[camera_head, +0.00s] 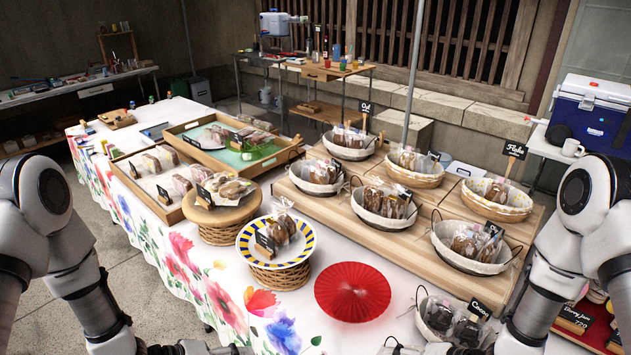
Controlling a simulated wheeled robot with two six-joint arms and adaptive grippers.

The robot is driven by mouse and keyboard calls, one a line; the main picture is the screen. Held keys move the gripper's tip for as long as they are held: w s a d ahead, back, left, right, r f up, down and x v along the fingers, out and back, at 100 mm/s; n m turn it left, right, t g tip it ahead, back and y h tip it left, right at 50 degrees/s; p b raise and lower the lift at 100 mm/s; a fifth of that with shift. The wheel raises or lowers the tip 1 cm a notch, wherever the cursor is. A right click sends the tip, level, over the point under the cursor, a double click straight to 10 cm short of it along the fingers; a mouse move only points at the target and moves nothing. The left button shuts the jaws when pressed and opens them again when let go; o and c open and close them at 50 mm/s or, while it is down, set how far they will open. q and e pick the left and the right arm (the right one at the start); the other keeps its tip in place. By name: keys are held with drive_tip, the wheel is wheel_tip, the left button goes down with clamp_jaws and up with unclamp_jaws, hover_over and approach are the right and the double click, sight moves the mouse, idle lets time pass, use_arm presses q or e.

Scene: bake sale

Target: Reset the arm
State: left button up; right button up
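My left arm comes down the left edge of the head view, and its gripper (215,349) shows only in part at the bottom edge, in front of the flowered tablecloth. My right arm comes down the right edge, and its gripper (405,349) is also mostly cut off at the bottom, near a basket of dark wrapped bakes (446,318). Whether either gripper is open or shut cannot be seen. I see nothing held in the visible parts.
The table (225,335) is crowded. A red round mat (352,292) lies near the front middle, beside a striped plate (247,252) on a wicker stand. Several lined baskets (447,254) stand on wooden risers at right. Wooden trays (290,158) sit at left. A blue cooler (590,118) stands at far right.

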use_arm(q)
drive_tip(key=s+a+f+g+y+b, duration=0.1)
drive_tip(key=s+f+y+b, duration=0.15)
drive_tip(key=s+f, duration=0.5)
drive_tip(key=s+a+f+g+y+b, duration=0.15)
drive_tip(key=s+f+b, duration=0.3)
drive_tip(key=f, duration=0.55)
use_arm(e)
drive_tip(key=s+d+f+g+h+p, duration=0.1)
drive_tip(key=s+f+h, duration=0.1)
drive_tip(key=s+f, duration=0.55)
drive_tip(key=s+d+f+g+h, duration=0.15)
drive_tip(key=s+f, duration=0.35)
drive_tip(key=f, duration=0.5)
use_arm(q)
drive_tip(key=s+a+f+m+g+y, duration=0.2)
drive_tip(key=s+a+m+y, duration=0.3)
drive_tip(key=s+a+m, duration=0.1)
drive_tip(key=shift+s+a+f, duration=0.15)
drive_tip(key=shift+s+a, duration=0.65)
drive_tip(key=shift+s, duration=0.45)
use_arm(e)
drive_tip(key=s+d+f+n+g+h, duration=0.2)
drive_tip(key=s+d+n+g+h, duration=0.1)
drive_tip(key=s+d+n+h, duration=0.2)
drive_tip(key=s+d+n, duration=0.1)
drive_tip(key=s+n, duration=0.1)
drive_tip(key=shift+s+d+h, duration=0.35)
drive_tip(key=shift+d, duration=0.05)
